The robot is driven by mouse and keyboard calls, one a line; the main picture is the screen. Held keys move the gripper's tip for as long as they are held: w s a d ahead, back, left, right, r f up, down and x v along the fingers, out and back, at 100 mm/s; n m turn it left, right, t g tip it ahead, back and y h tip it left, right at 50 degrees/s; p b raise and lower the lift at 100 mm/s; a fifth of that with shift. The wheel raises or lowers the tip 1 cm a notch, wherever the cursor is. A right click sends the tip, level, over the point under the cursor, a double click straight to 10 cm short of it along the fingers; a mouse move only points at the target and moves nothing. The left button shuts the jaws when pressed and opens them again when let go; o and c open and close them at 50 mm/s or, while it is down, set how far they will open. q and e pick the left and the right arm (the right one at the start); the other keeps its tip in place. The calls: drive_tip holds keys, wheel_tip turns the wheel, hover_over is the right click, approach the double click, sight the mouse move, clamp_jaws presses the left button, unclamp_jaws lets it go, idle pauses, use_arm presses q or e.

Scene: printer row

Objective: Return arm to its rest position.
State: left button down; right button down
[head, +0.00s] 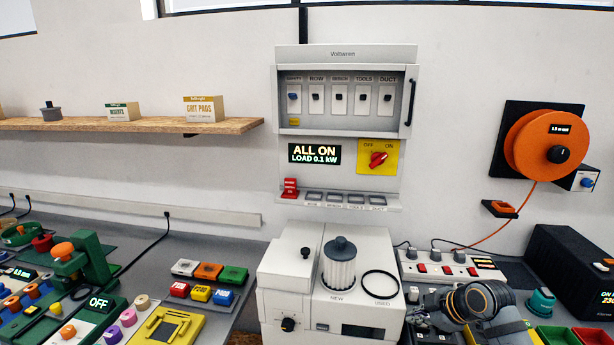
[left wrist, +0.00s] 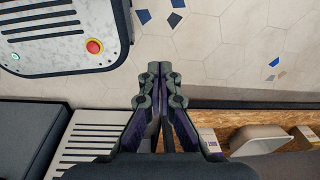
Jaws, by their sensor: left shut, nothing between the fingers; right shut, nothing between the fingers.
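My right gripper (head: 430,305) shows at the lower right in the head view, just right of the white machine and in front of the power strip. It is dark, small and partly hidden by its own wrist, and it is shut with nothing seen in it. My left gripper (left wrist: 160,72) shows in the left wrist view, its two fingers together and empty. It points over a pale hexagon-tiled floor. The left arm does not show in the head view.
A white machine (head: 290,285) with a grey-lidded canister (head: 339,265) stands mid-bench. A power strip (head: 440,270), a teal-capped bottle (head: 541,303) and a black box (head: 570,265) are at right. A breaker panel (head: 342,125) hangs above. A wooden shelf (left wrist: 245,135) shows in the left wrist view.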

drive_tip(key=s+a+f+m+g+h, duration=0.1)
drive_tip(key=s+a+f+m, duration=0.15)
drive_tip(key=s+f, duration=0.35)
drive_tip(key=s+a+f+m+h, duration=0.1)
drive_tip(key=s+f+m, duration=0.25)
drive_tip(key=s, duration=0.45)
drive_tip(key=s+f+m+g+h, duration=0.15)
drive_tip(key=s+m, duration=0.55)
drive_tip(key=s, duration=0.7)
drive_tip(key=d+f+g, duration=0.1)
drive_tip(key=d+f, duration=0.2)
drive_tip(key=f, duration=2.1)
use_arm(q)
drive_tip(key=shift+w+a+r, duration=0.1)
drive_tip(key=shift+w+a, duration=0.15)
drive_tip(key=shift+w, duration=0.4)
use_arm(e)
drive_tip(key=s+d+f+g, duration=0.1)
drive_tip(key=s+f, duration=1.7)
drive_tip(key=s, duration=0.2)
drive_tip(key=shift+d+f+m+h, duration=0.15)
drive_tip(key=shift+d+m+h, duration=0.1)
drive_tip(key=shift+m+h, duration=0.1)
drive_tip(key=shift+g, duration=0.25)
